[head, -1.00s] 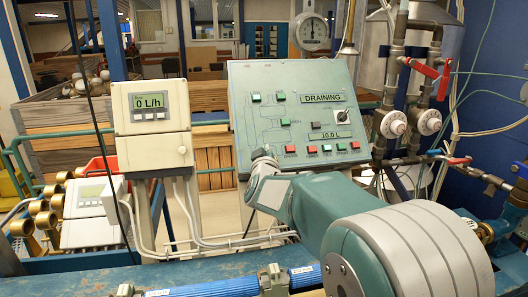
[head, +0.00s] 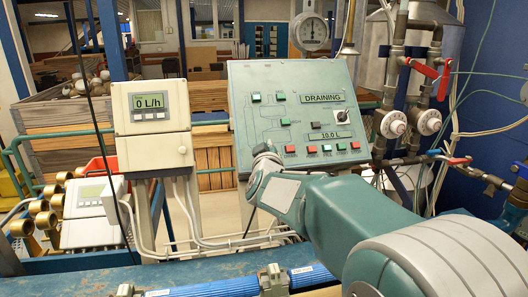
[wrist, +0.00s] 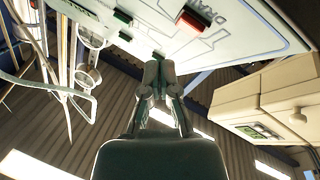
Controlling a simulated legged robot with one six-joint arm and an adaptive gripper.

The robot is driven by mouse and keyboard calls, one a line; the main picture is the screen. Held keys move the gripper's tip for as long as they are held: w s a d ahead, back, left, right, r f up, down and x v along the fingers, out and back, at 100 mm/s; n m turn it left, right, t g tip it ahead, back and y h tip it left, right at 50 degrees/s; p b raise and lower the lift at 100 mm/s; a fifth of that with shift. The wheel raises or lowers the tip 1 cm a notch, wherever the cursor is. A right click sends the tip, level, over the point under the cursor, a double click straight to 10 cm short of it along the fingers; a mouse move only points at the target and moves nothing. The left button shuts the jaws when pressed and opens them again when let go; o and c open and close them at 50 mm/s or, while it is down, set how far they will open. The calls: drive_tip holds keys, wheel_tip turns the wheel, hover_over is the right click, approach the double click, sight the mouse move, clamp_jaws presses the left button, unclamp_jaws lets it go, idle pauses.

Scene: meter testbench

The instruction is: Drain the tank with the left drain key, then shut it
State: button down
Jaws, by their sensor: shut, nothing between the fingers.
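The green control panel (head: 240,130) stands tilted in the middle of the head view. Its upper display (head: 323,97) reads DRAINING and its lower display (head: 331,134) reads 10.0 L. A row of red and green keys runs along its lower edge, with a red key (head: 290,149) at the left end; the small labels are hard to read. My gripper (head: 264,151) is at the panel's lower left, left of that row. In the wrist view my gripper (wrist: 158,62) is shut and empty, close to the panel face. A red key (wrist: 187,20) and a green key (wrist: 123,18) show beyond it.
A beige meter box (head: 152,120) reading 0 L/h stands left of the panel. Pipes with white round valves (head: 394,124) and red handles (head: 424,70) stand close on the right. A blue pipe (head: 235,287) runs along the front.

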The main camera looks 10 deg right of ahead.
drive_tip(key=shift+s+r, duration=1)
drive_tip(key=shift+s, duration=0.15)
drive_tip(key=shift+s+r, duration=0.7)
drive_tip(key=shift+s, duration=0.1)
idle(6.0)
